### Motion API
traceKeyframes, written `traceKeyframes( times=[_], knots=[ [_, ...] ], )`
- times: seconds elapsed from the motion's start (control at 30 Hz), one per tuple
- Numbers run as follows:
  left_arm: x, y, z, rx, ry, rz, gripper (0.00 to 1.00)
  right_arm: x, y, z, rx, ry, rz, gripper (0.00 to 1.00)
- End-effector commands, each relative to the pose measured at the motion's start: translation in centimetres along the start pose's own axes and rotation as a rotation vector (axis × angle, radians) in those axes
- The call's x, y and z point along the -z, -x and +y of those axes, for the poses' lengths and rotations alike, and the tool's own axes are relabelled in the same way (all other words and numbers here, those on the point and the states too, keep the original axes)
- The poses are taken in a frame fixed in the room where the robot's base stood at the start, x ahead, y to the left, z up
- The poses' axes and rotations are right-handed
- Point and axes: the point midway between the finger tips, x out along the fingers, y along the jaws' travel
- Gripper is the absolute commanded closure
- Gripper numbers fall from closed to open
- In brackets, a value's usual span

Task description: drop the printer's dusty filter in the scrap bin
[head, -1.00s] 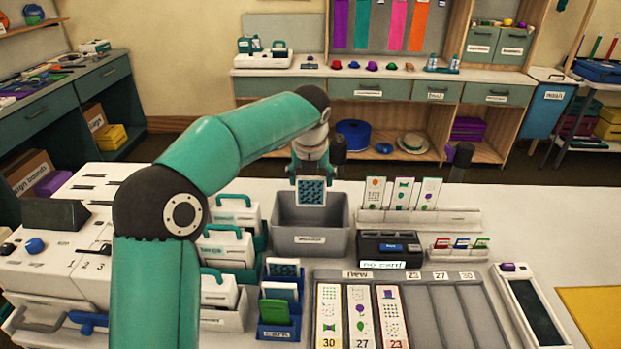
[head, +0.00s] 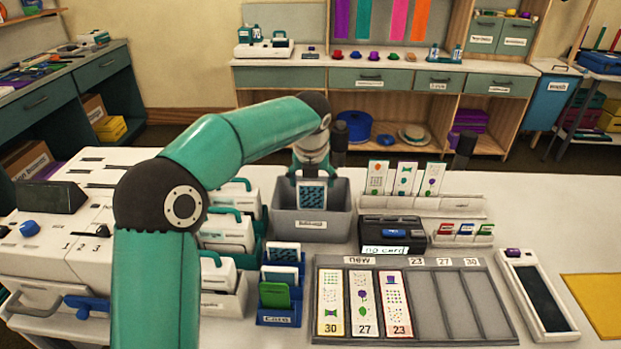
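My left gripper (head: 312,174) is shut on the filter (head: 312,196), a small white-framed square with a dark, blue-speckled face. The filter hangs upright at the opening of a grey open bin (head: 311,224) with a label on its front. Its lower edge is close to the line of the bin's front rim; how deep it sits is hard to tell. The inside floor of the bin is hidden. The white machine (head: 60,262) at the left, marked with numbers, looks like the printer; my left arm covers part of it. My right gripper is not in view.
A blue holder (head: 279,320) near the front holds a similar speckled square and a green piece. A black device (head: 392,232), card rack (head: 440,207) and grey slotted tray (head: 440,335) stand right of the bin. White handled cases (head: 226,232) stand to its left.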

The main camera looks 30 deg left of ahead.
Motion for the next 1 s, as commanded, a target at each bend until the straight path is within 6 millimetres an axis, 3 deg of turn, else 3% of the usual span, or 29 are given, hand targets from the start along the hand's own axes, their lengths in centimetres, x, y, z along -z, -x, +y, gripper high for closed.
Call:
traceKeyframes(
  times=[0.03,0.1,0.57,0.77,1.0],
  knots=[
    [0.0,0.0,0.0,0.0,0.0,0.0,0.1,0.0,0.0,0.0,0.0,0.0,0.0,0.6],
    [0.0,0.0,0.0,0.0,0.0,0.0,0.0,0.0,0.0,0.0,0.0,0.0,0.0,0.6],
    [0.0,0.7,-0.1,0.001,0.0,-0.002,0.0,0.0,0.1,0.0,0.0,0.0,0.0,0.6],
    [0.0,3.7,-0.1,0.003,0.0,-0.004,0.0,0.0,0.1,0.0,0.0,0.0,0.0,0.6],
    [0.0,8.6,-0.1,0.003,0.0,-0.003,0.0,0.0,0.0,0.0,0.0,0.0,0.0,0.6]
  ],
)
